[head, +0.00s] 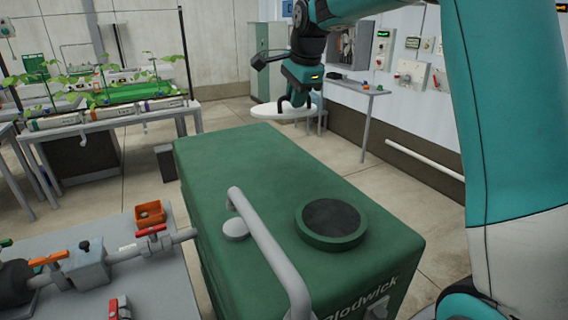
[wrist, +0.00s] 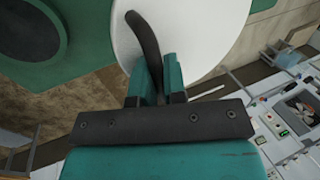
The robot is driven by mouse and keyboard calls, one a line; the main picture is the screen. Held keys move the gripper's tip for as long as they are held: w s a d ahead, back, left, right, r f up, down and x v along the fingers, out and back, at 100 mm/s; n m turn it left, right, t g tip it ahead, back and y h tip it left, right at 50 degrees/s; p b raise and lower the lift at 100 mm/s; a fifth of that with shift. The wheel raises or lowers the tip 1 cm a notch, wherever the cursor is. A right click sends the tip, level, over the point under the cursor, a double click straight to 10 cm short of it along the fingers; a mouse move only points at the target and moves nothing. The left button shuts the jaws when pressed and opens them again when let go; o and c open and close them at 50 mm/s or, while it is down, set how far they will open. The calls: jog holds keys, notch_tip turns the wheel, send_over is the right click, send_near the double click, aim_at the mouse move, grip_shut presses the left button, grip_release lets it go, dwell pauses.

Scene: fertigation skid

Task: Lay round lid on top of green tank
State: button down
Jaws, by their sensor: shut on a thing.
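The green tank (head: 225,165) stands in the middle of the head view. A raised round collar with a dark opening (head: 333,218) is on its top at the near right. The round lid (head: 285,112) is a white disc with a dark curved handle. My gripper (head: 298,98) is shut on the lid's handle and holds the lid level, in the air, over or beyond the tank's far right end. In the wrist view the lid (wrist: 205,35) and its handle (wrist: 145,38) show between the fingers. The tank's dark opening (wrist: 28,28) shows at the upper left there, apart from the lid.
A grey pipe (head: 265,245) arches above the tank's near left, beside a small white cap (head: 235,229). A bench with valves (head: 85,268) and an orange bin (head: 150,213) is at the left. Plant tables (head: 110,115) stand behind. A small shelf table (head: 358,86) is near the right wall.

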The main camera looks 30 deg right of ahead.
notch_tip(320, 180, down, 18)
jog(key=p, duration=0.3)
jog(key=shift+s+f, duration=0.1)
jog(key=c, duration=1.2)
grip_release()
jog(key=b+v, duration=0.2)
jog(key=v, duration=1)
jog(key=s+a+r+n+g+y, duration=0.1)
jog(key=s+a+r+n+y, duration=0.1)
jog(key=s+a+n, duration=1)
jog(key=s+a+n+g, duration=0.1)
jog(key=s+a+n, duration=0.2)
jog(key=s, duration=0.3)
jog(key=s+a+f+n+g+y, duration=0.1)
jog(key=s+a+n, duration=0.2)
jog(key=s+n, duration=0.2)
jog(key=s+a+n+y, duration=0.1)
jog(key=s+a+n, duration=0.1)
jog(key=s+n, duration=0.3)
jog(key=shift+s+a+f+g, duration=0.15)
jog(key=shift+s+a+g, duration=0.05)
jog(key=shift+s, duration=0.45)
jog(key=shift+s+a+f+g, duration=0.15)
jog(key=shift+s+a+g, duration=0.05)
jog(key=shift+s, duration=0.5)
